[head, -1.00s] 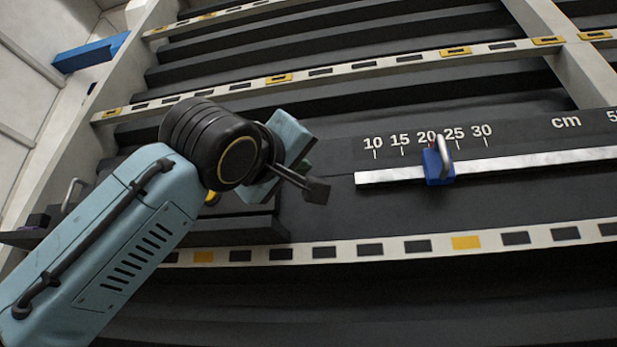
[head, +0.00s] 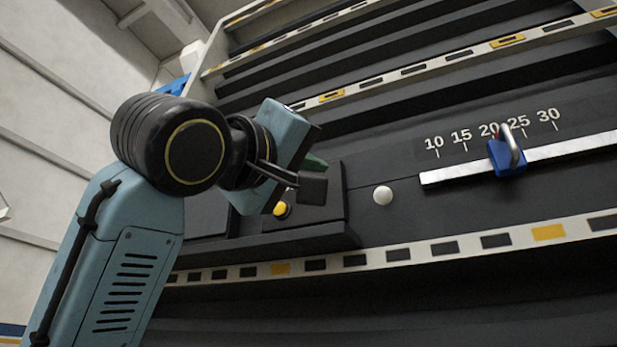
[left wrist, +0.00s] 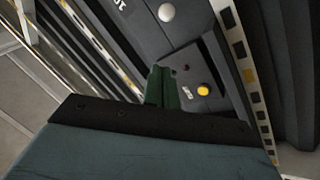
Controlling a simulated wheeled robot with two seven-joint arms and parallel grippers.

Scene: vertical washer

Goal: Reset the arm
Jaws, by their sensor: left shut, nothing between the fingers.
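My left gripper (head: 311,186) is raised in front of the black washer panel in the head view, with its arm coming up from the lower left. In the left wrist view the closed fingers (left wrist: 162,86) point toward a control box (left wrist: 208,75) with a yellow button (left wrist: 203,90). The gripper looks clear of the panel, though the exact gap is hard to judge. My right gripper does not show.
A blue slider (head: 507,157) with a metal handle sits on a white rail (head: 575,147) near the 20–25 cm marks. A white knob (head: 383,195) is left of the rail. The yellow button (head: 281,210) shows just below the gripper. Striped ledges (head: 420,252) cross the panel.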

